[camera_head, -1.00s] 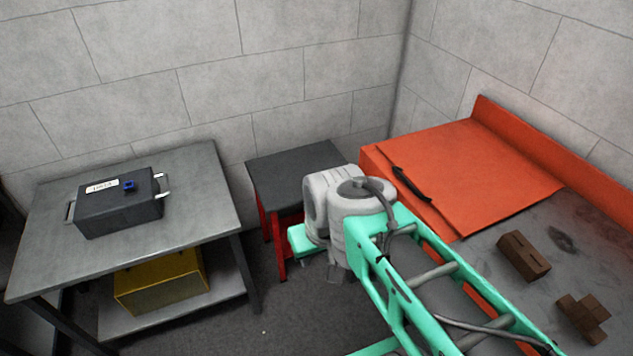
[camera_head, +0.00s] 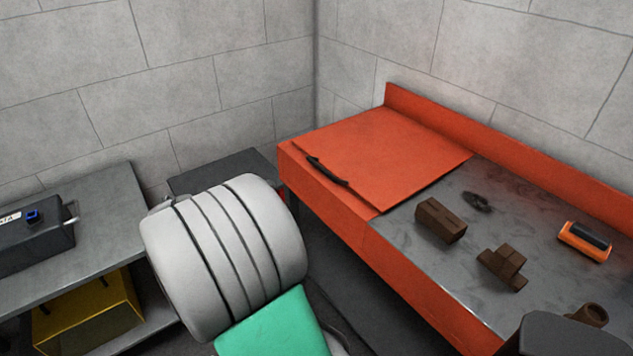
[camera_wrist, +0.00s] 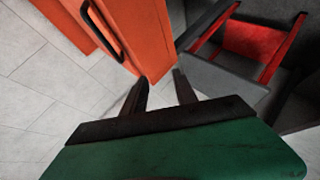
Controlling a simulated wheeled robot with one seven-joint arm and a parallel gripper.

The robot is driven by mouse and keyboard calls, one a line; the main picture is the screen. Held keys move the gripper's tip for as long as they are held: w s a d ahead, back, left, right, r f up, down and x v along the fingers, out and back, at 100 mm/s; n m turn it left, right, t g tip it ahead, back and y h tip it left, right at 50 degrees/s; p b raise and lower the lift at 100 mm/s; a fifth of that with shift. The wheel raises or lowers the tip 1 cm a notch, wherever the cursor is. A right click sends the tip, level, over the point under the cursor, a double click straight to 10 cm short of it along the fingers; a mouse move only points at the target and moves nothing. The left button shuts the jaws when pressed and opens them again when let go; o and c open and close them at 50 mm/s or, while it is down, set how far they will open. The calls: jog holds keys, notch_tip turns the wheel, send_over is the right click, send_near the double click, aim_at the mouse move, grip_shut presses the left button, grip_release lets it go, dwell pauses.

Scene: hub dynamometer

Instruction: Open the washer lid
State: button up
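The washer lid (camera_head: 385,158) is a flat orange panel on the left part of the orange bench in the head view. It lies closed. A black bar handle (camera_head: 327,170) sits near its front left edge. In the wrist view the orange lid (camera_wrist: 150,30) and its black handle (camera_wrist: 100,30) show at the top left. My gripper (camera_wrist: 160,84) shows in the wrist view with its two dark fingers apart and nothing between them. The fingers are short of the handle and do not touch it. In the head view my grey arm link hides the gripper.
The bench's grey top (camera_head: 465,260) holds brown blocks (camera_head: 441,220), a dark ring-like part (camera_head: 477,202) and an orange device (camera_head: 585,241). A grey table (camera_head: 110,200) stands at left with a black box (camera_head: 30,240) on top and a yellow case (camera_head: 88,312) below.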

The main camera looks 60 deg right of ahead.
aim_at(320, 169)
jog(key=s+d+g+h, duration=0.1)
jog(key=s+d, duration=0.1)
jog(key=d, duration=0.3)
jog(key=s+d+n+g+h, duration=0.1)
jog(key=s+d+h, duration=0.1)
jog(key=d, duration=0.4)
jog(key=s+d+f+g+h, duration=0.1)
jog(key=s+d, duration=0.3)
jog(key=d, duration=0.2)
jog(key=shift+s+n+b, duration=0.15)
jog(key=shift+n+b, duration=0.15)
jog(key=shift+c, duration=0.4)
grip_shut()
